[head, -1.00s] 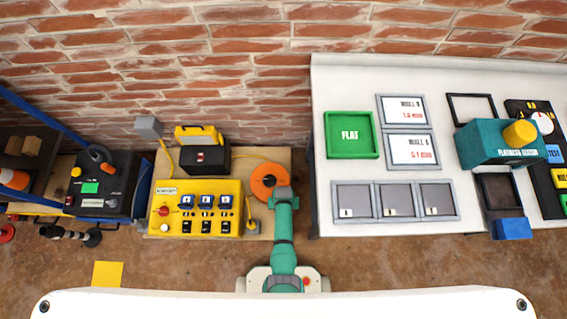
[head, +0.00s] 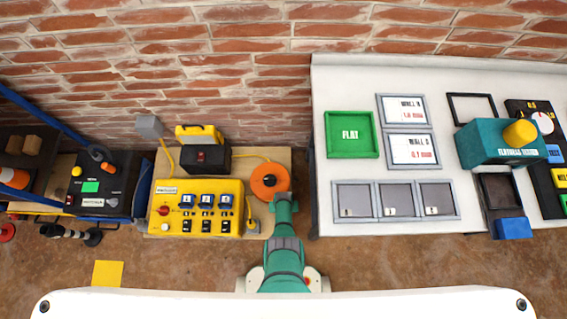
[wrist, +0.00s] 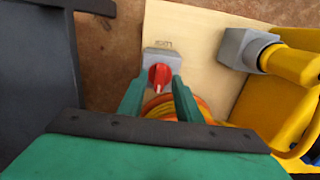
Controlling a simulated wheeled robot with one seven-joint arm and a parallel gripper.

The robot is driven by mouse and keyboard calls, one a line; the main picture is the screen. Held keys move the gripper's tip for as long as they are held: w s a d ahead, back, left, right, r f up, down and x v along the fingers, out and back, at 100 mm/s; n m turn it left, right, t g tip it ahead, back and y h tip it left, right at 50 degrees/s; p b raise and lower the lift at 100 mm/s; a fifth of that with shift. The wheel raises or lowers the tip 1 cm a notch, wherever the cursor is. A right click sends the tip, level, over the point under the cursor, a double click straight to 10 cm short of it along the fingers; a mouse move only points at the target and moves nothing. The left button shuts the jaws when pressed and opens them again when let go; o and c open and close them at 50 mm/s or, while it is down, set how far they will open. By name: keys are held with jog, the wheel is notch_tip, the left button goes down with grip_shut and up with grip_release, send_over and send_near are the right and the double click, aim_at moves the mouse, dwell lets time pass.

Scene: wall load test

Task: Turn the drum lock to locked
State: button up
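The drum lock is a red knob (wrist: 160,77) on a small grey box (wrist: 174,58) in the wrist view, with a small label above it on the pale board. My gripper (wrist: 158,81) has its two green fingers apart, one on each side of the knob in the picture. I cannot tell whether they touch it. The knob's grip runs roughly up and down in the picture. The orange cable drum (head: 266,182) stands on the board in the head view, just beyond my arm's end; its coils (wrist: 205,108) show behind the fingers. In the head view my arm hides the lock.
A grey socket (wrist: 236,47) with a yellow plug (wrist: 290,65) is close to the lock. A yellow switch box (head: 188,222) stands left of the drum. A white table (head: 335,230) is close on the right. Bare floor (head: 180,265) lies in front.

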jog(key=shift+f, duration=0.15)
jog(key=shift+w, duration=0.1)
grip_shut()
